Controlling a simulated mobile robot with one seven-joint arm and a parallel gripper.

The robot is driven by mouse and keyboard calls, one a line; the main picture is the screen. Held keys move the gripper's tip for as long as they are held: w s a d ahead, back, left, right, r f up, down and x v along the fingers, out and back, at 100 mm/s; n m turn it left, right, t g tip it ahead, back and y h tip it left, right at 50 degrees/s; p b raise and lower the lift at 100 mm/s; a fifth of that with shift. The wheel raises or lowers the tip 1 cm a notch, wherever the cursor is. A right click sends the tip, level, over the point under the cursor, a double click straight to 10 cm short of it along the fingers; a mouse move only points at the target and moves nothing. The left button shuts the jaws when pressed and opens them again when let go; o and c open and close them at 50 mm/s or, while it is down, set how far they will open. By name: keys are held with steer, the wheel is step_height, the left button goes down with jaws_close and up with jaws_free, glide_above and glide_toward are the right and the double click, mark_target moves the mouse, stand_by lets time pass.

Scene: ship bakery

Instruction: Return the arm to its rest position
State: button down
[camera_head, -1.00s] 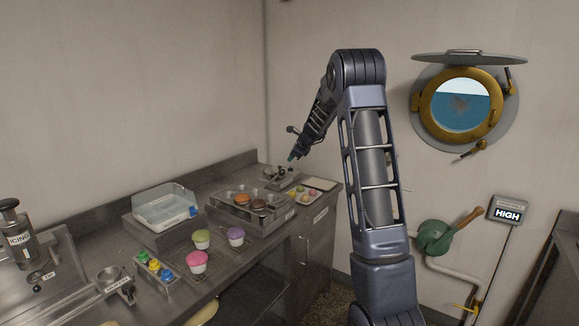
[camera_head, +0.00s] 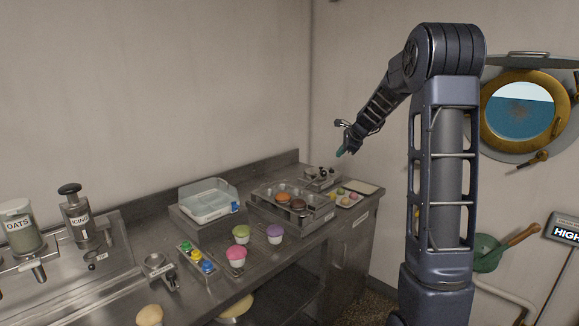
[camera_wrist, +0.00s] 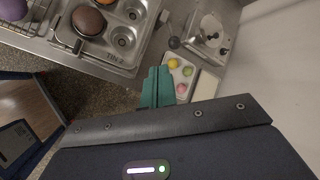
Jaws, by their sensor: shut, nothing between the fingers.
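My gripper (camera_head: 341,152) hangs from my bent arm, in front of the back wall and above the far right end of the steel counter (camera_head: 142,221). Its teal fingers also show in the wrist view (camera_wrist: 157,88), pressed together and empty. Nothing touches the fingertips. In the wrist view, the muffin tin (camera_wrist: 146,60) and a small tray of coloured balls (camera_wrist: 169,94) lie below and beyond the fingers.
Icing (camera_head: 78,215) and oats (camera_head: 20,230) dispensers stand left. A porthole (camera_head: 522,112) is right of my arm.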

steer(key=s+r+n, duration=0.4)
steer(key=s+n, duration=0.1)
steer(key=s, duration=0.7)
steer(key=s+d+f+n+g+h, duration=0.1)
steer(key=s+n, duration=0.5)
steer(key=s, duration=1.1)
steer(key=s+d+f+n+g+h, duration=0.1)
steer(key=s+d+f+n+h, duration=0.2)
steer(key=s, duration=1.4)
steer(key=n, duration=0.4)
steer(key=shift+s+f+n, duration=0.2)
steer(key=shift+s+n, duration=0.1)
steer(key=shift+s, duration=0.1)
